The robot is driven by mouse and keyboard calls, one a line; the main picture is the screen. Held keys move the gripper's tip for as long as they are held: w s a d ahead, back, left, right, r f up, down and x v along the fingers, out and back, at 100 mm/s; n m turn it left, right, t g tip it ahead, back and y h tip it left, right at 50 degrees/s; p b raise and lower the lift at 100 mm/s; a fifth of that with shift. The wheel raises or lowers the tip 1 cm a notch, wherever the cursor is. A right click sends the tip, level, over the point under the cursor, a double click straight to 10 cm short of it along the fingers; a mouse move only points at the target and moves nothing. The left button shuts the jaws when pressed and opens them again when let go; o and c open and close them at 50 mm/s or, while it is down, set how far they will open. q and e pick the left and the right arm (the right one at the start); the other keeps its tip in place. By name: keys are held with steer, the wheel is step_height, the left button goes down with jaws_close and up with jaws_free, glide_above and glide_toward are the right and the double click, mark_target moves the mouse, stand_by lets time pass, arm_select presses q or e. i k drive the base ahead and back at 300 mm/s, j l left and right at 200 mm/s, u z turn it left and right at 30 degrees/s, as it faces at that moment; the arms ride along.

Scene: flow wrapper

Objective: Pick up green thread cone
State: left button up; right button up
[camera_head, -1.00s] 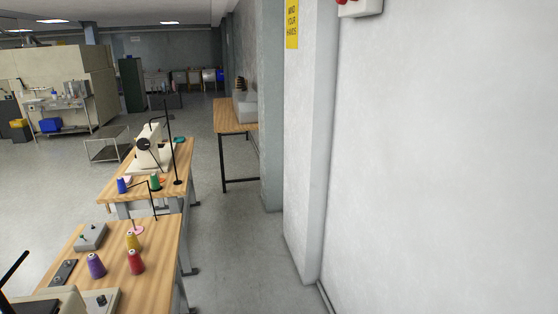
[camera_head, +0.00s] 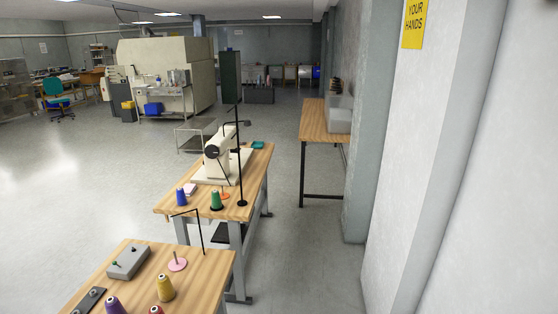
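The green thread cone (camera_head: 216,200) stands upright near the front edge of the farther wooden sewing table (camera_head: 258,178). A blue thread cone (camera_head: 181,197) stands to its left, and an orange disc (camera_head: 225,195) lies just behind it to the right. A white sewing machine (camera_head: 220,160) stands behind the cone, and a black thread stand (camera_head: 241,160) rises to its right. Neither of my grippers is in view.
A nearer table (camera_head: 215,268) holds a grey box (camera_head: 129,261), a pink spool stand (camera_head: 178,262), a yellow cone (camera_head: 166,288), and purple and red cones partly cut off. Open floor (camera_head: 310,250) lies right of the tables, beside a wall pillar (camera_head: 430,150).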

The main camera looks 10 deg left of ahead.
mark_target(215, 198)
steer(key=i+u, duration=0.15)
steer(key=i, duration=0.35)
steer(key=i+l+u, duration=0.2)
steer(key=i, duration=0.35)
steer(key=i+l+u, duration=0.15)
steer(key=i, duration=0.35)
steer(key=i+l+u, duration=0.85)
steer(key=i+j, duration=0.05)
